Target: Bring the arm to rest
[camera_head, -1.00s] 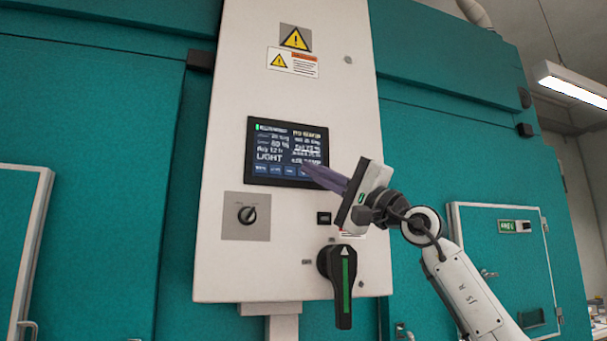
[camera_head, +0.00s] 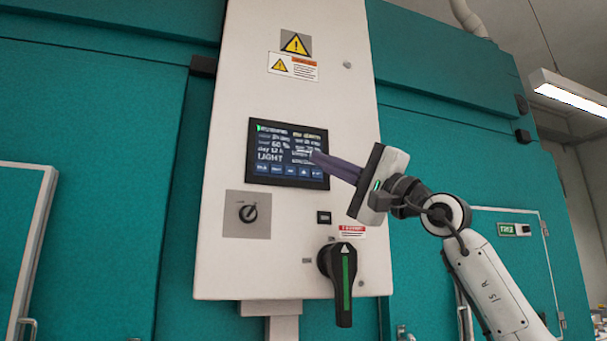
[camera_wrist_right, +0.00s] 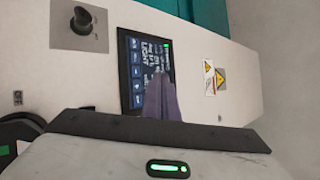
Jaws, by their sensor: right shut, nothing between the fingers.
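My right gripper (camera_head: 318,158) is in front of the white control panel, with its purple-grey fingers together and nothing between them. The fingers point left toward the touchscreen (camera_head: 270,150) and cover part of its right edge in the head view. In the right wrist view the shut fingers (camera_wrist_right: 160,100) overlap the lower part of the screen (camera_wrist_right: 128,65). I cannot tell whether the tips touch the screen. My right arm (camera_head: 485,280) reaches up from the lower right. My left gripper is not in view.
The control panel (camera_head: 225,270) carries a small rotary switch (camera_head: 248,213), a large black handle with a green stripe (camera_head: 341,285) below my gripper, and warning signs (camera_head: 296,42). Teal chamber walls (camera_head: 100,110) stand on both sides. A framed door (camera_head: 515,215) is behind my right arm.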

